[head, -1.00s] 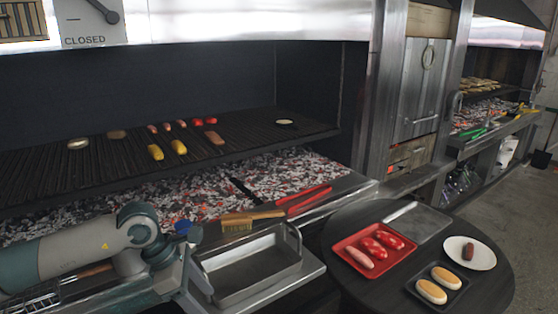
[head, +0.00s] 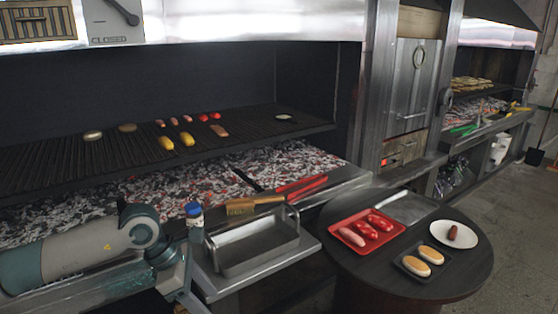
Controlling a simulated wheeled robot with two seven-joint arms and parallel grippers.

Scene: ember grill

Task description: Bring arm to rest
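My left arm (head: 85,248) comes in from the left at the front of the grill, bent at a joint beside the metal tray. Its gripper is not visible; the arm runs down out of the bottom of the picture. My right arm and gripper are not in view. The grill grate (head: 60,165) carries two corn pieces (head: 187,138), several sausages and red items, two round buns or patties (head: 92,135) and a small dish (head: 285,117).
A metal tray (head: 254,266) stands right of my arm, with a brush (head: 240,207), a blue-capped bottle (head: 194,212) and red tongs (head: 300,186) near it. A dark round table (head: 460,285) holds a red tray (head: 341,224), a bun tray (head: 405,270) and a white plate (head: 440,229).

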